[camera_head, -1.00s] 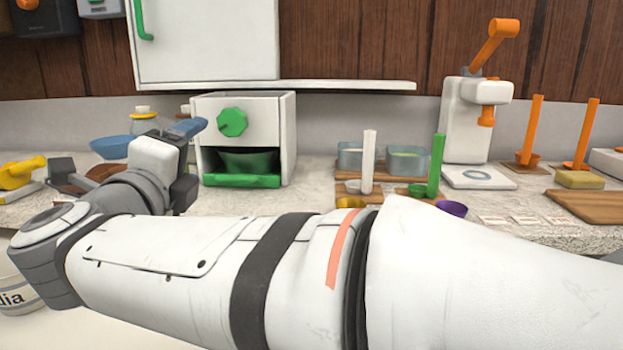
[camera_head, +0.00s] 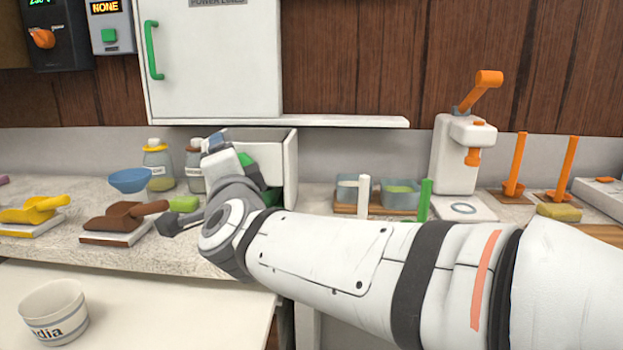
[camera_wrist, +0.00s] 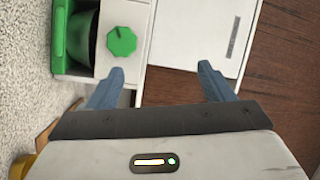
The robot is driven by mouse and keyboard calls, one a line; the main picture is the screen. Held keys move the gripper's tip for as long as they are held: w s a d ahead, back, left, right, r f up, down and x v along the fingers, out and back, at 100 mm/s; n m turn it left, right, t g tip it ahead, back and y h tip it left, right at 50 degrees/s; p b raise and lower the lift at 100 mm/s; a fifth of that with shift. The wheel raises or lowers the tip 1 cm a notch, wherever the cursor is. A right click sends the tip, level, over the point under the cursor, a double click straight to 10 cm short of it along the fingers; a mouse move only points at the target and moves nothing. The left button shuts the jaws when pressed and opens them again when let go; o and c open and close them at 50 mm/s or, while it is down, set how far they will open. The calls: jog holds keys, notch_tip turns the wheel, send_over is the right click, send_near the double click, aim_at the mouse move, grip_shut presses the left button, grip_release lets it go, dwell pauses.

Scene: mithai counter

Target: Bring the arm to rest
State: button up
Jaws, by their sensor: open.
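My gripper shows in the wrist view (camera_wrist: 160,88) with its two blue-grey fingers apart and nothing between them. In the head view my gripper (camera_head: 214,143) is raised in front of the white box with the green knob, pointing toward the back wall. My white arm reaches across the picture from the lower right and hides most of that box. In the wrist view the box's green knob (camera_wrist: 121,41) lies ahead of the left finger, apart from it as far as I can tell.
A brown scoop (camera_head: 122,216), a yellow scoop (camera_head: 36,209) and a blue bowl (camera_head: 130,180) stand on the counter at left. A white bowl (camera_head: 53,313) stands in front. A white cabinet (camera_head: 209,60) hangs above. A white press (camera_head: 460,155) with an orange lever stands at right.

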jog(key=s+d+f+n+g+h+p, duration=0.1)
jog(key=s+d+f+n+g+p, duration=0.1)
jog(key=d+n+g+p, duration=0.35)
jog(key=s+d+f+n+g+p, duration=0.2)
jog(key=d+n+g+p, duration=0.15)
jog(key=d+p, duration=0.45)
jog(key=s+d+f+n+g+h+p, duration=0.1)
jog(key=s+d+f+g+h+p, duration=0.1)
jog(key=s+d, duration=0.5)
jog(key=s+d+f+n+g+h+p, duration=0.1)
jog(key=s+d+f+g+h+p, duration=0.1)
jog(key=s+d, duration=0.5)
jog(key=shift+d+f+g+h+p, duration=0.15)
jog(key=shift+d+g+h+p, duration=0.3)
jog(key=shift+g+p, duration=0.55)
jog(key=shift+c, duration=0.5)
